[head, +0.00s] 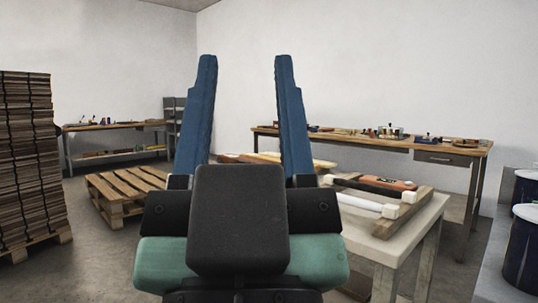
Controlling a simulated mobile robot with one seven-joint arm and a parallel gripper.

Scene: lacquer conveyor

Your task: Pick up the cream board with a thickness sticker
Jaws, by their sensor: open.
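My gripper (246,60) points upward in the foreground, with its two blue fingers wide apart and nothing between them at close range. Behind it, a pale yellow-cream piece (322,163) shows beside the right finger and lies low beyond the near table. I cannot tell whether it is the cream board, and no thickness sticker can be made out. A white, long piece (358,203) lies on the near pale-topped table (410,229), to the right of my gripper and partly hidden by it.
A reddish-brown piece (383,185) sits in a wooden frame with white blocks on the near table. A long workbench (462,151) with small items stands along the back wall. A wooden pallet (120,192) and a tall brown stack (30,150) are left. Dark drums (522,250) stand right.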

